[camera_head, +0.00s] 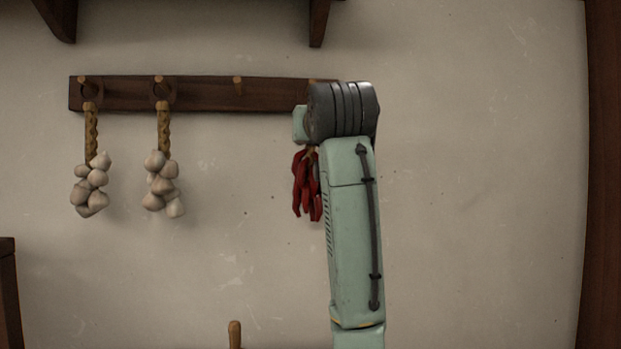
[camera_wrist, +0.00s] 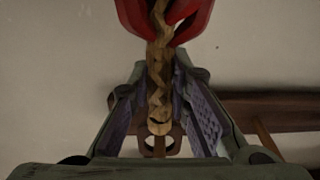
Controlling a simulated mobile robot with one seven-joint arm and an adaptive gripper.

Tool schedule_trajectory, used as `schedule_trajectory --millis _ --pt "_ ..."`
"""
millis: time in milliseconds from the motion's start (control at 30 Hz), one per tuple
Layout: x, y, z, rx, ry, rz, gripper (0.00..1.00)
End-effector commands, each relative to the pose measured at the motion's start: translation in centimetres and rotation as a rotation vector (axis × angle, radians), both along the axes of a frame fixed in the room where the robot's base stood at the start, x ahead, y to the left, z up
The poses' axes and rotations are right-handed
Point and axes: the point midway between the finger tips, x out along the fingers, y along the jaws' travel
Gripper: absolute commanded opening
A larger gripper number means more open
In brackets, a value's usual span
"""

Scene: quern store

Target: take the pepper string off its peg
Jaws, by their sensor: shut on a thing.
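The pepper string shows in the head view as red peppers (camera_head: 305,187) hanging just left of my forearm, below my wrist. In the wrist view its red peppers (camera_wrist: 165,14) are at the top edge, with a tan braided cord (camera_wrist: 158,75) running down from them. My gripper (camera_wrist: 162,95) is shut on this cord, one finger on each side. A brown loop (camera_wrist: 160,145) shows at the cord's lower end in that view. I cannot tell whether the loop is around its peg.
A dark peg rail (camera_head: 200,95) is on the wall. Two garlic strings (camera_head: 90,185) (camera_head: 162,185) hang on its left pegs, and a bare peg (camera_head: 238,86) is to their right. Shelf brackets (camera_head: 318,22) (camera_head: 58,18) are above. The wall right of my arm is clear.

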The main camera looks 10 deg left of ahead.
Motion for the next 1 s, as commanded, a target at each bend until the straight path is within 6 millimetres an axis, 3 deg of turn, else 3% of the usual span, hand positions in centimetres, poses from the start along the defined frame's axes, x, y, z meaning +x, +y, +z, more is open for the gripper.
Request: schedule_trajectory --millis 567,800,1000 --pt "0.0 0.0 0.1 0.000 -0.001 0.000 0.00" --pt "-0.1 0.0 1.6 0.000 -0.002 0.000 0.00" --pt "-3.8 -1.6 1.2 0.003 -0.006 -0.001 0.00"
